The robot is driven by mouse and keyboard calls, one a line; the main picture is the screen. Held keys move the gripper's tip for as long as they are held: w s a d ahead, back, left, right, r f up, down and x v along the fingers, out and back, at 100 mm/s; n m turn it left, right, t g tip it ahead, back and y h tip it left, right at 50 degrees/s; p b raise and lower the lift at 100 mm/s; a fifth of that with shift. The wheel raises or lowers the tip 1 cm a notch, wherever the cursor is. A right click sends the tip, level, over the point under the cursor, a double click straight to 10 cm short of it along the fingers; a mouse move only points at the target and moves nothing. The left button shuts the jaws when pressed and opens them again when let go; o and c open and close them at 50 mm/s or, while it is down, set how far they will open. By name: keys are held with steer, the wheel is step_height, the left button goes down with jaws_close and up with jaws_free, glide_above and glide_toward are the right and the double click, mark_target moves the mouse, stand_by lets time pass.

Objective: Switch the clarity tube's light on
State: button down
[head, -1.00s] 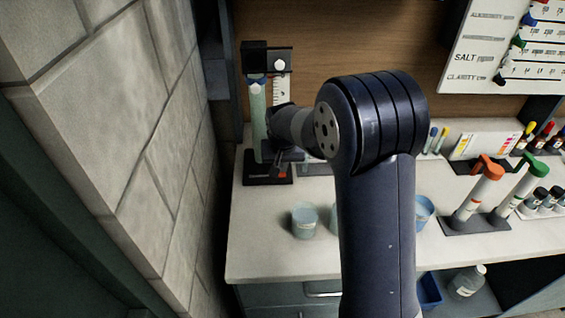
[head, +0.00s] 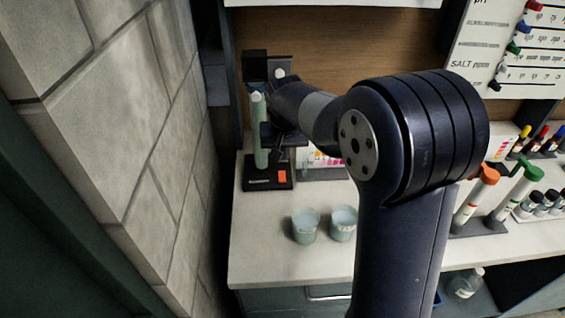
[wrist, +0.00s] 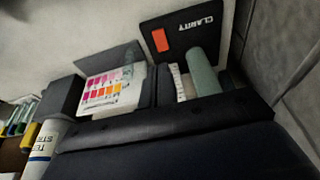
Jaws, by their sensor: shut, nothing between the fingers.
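The clarity tube is a pale green tube (head: 258,135) upright on a black stand at the back left of the counter. Its black base (head: 258,184) carries an orange-red switch (head: 282,177) at the front right. In the wrist view the base (wrist: 205,32) reads CLARITY, with the switch (wrist: 160,40) beside the lettering and the tube (wrist: 203,72) below. My gripper (head: 276,157) is shut and empty, just right of the tube and above the base, apart from the switch. Its fingertips are small and dark in the head view; I cannot make them out in the wrist view.
Two cups (head: 305,225) (head: 343,222) stand in front of the stand. A colour chart (head: 322,158) is right of it. Orange-capped (head: 478,196) and green-capped (head: 518,190) tubes stand farther right. A stone wall (head: 130,150) is close on the left.

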mark_target(282, 172)
steer(key=shift+v, duration=2)
steer(key=shift+f+b, duration=0.1)
steer(key=shift+b, duration=0.25)
steer(key=shift+w+r+t+b, duration=0.3)
steer(key=shift+w+b, duration=0.3)
steer(key=shift+b, duration=0.4)
steer(key=shift+f, duration=0.1)
steer(key=x, duration=0.4)
steer(key=p+x, duration=0.1)
steer(key=x, duration=0.9)
steer(key=shift+s+f+p, duration=0.15)
steer(key=shift+s+p, duration=0.2)
steer(key=shift+s, duration=0.05)
